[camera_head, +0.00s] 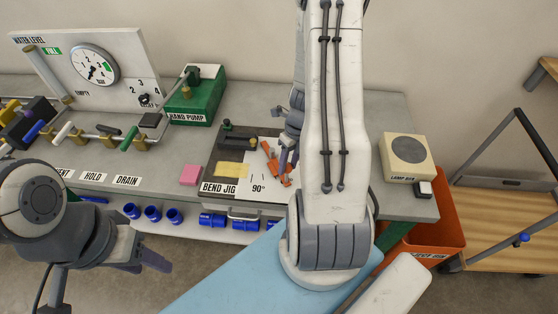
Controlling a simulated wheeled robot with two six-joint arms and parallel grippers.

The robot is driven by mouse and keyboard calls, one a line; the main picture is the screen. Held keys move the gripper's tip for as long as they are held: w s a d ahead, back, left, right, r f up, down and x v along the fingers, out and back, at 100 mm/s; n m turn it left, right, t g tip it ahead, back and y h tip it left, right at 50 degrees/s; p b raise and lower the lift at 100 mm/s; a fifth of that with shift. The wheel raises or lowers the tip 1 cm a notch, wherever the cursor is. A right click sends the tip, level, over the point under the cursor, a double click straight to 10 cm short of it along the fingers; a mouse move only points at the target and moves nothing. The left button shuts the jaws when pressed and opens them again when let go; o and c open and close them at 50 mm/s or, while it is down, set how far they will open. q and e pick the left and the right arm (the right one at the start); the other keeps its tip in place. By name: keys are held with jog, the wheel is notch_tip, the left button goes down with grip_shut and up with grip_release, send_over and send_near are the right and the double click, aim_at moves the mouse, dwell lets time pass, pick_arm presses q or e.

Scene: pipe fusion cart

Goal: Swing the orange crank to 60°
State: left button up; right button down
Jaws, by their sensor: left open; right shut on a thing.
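The orange crank (271,160) stands on the bend jig (221,166), next to a white plate with angle marks and a "90°" label (258,189). My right gripper (287,163) reaches down at the crank and is shut on it. My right arm covers part of the jig's right side, so the crank's exact angle is hard to tell. My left gripper (150,258) is open and empty, low at the left in front of the bench.
A green hand pump (196,101), a gauge panel (120,60) and valves stand on the bench's left. A pink block (190,175) lies left of the jig. A lamp box (406,157) is at right, above an orange reject bin (445,225). Blue pipe pieces (152,213) sit below.

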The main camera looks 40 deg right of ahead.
pick_arm(q)
jog(key=shift+a+r, duration=0.1)
jog(key=shift+a, duration=0.2)
pick_arm(e)
jog(key=shift+w+r, duration=0.1)
jog(key=shift+w, duration=0.1)
jog(key=shift+c, duration=2.3)
grip_release()
jog(key=shift+a, duration=0.1)
jog(key=shift+s, duration=0.1)
jog(key=shift+r, duration=0.45)
pick_arm(q)
jog(key=shift+r, duration=0.2)
pick_arm(e)
notch_tip(320, 180, up, 9)
jog(key=d, duration=0.2)
jog(key=shift+r, duration=0.15)
